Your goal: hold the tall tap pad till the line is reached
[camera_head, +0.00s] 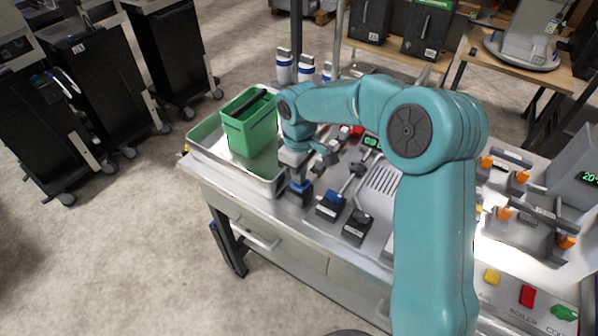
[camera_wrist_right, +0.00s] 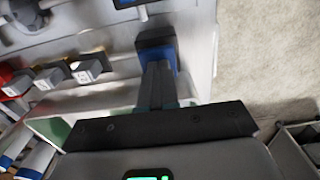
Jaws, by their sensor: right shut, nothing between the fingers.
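Several small pads stand along the front edge of the steel counter. The leftmost, a dark block with a blue top (camera_head: 300,194), is right below my right gripper (camera_head: 299,179). In the right wrist view the shut, empty fingers (camera_wrist_right: 158,72) point at this blue-topped pad (camera_wrist_right: 157,40); they look at or very near it, and I cannot tell if they press it. A second blue-topped pad (camera_head: 331,204) and a dark grey pad (camera_head: 357,226) stand to its right. I cannot read which pad is the tall tap's. No fill line is distinguishable. My left gripper is out of view.
A green bin (camera_head: 248,125) stands in a metal tray (camera_head: 270,185) left of the gripper. White bottles with blue bands (camera_head: 285,68) stand behind. A grated plate (camera_head: 383,183) and orange-handled fittings (camera_head: 520,177) lie right. My right arm hides the counter's middle.

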